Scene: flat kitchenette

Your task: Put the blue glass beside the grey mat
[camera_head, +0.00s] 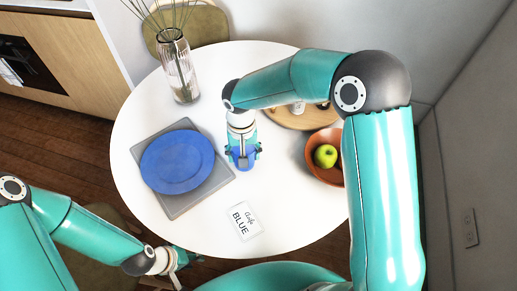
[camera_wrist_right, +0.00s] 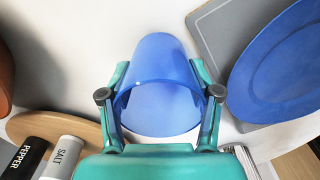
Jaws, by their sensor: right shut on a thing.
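The blue glass (camera_head: 243,160) is over the white table, to the right of the grey mat (camera_head: 211,186), with a gap between them. My right gripper (camera_head: 243,150) is shut on the glass from above. In the right wrist view the blue glass (camera_wrist_right: 158,70) sits between both fingers of my right gripper (camera_wrist_right: 160,95), and the grey mat (camera_wrist_right: 212,32) lies at the upper right. I cannot tell whether the glass touches the table. My left gripper (camera_head: 178,264) is low by the table's front edge, away from the glass; its jaws are too small to read.
A blue plate (camera_head: 177,162) lies on the mat. A ribbed vase (camera_head: 178,66) stands behind. A white card (camera_head: 243,221) lies in front of the glass. An orange bowl (camera_head: 318,172) with a green apple (camera_head: 325,155) and a wooden board (camera_head: 290,119) are to the right.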

